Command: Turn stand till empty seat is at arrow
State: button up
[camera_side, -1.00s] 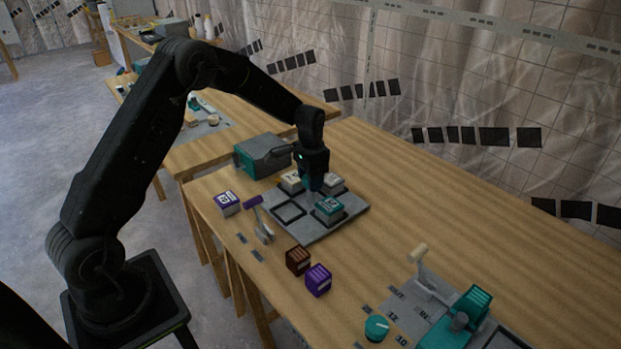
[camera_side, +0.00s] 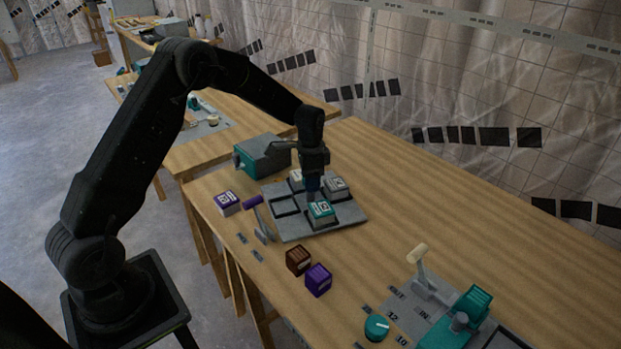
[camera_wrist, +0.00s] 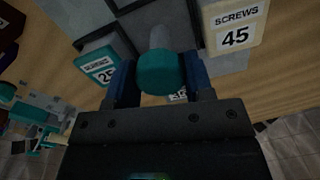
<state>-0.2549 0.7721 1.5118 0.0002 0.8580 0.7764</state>
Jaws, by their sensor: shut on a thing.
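The stand (camera_side: 303,232) is a grey square plate with dark-framed seats. Its empty seat (camera_side: 285,205) is at the left in the side view. A teal-topped box (camera_side: 320,212) sits at the front, a pale box (camera_side: 337,186) at the right and another pale box (camera_side: 296,178) at the back, partly behind my gripper. In the wrist view, one label (camera_wrist: 234,30) reads SCREWS 45. My gripper (camera_side: 313,190) points down over the stand's middle. In the wrist view its blue fingers are shut on a teal knob (camera_wrist: 161,73). I cannot make out the arrow with certainty.
A purple-handled lever (camera_side: 262,222) and a purple-and-white box (camera_side: 227,203) stand left of the stand. A brown box (camera_side: 298,260) and a purple box (camera_side: 318,279) are in front. A teal-grey machine (camera_side: 262,155) is behind.

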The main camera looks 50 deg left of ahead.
jog(key=shift+m, duration=7.1)
jog(key=o, duration=1.3)
notch_tip(320, 180, up, 14)
jog(key=shift+f, duration=0.1)
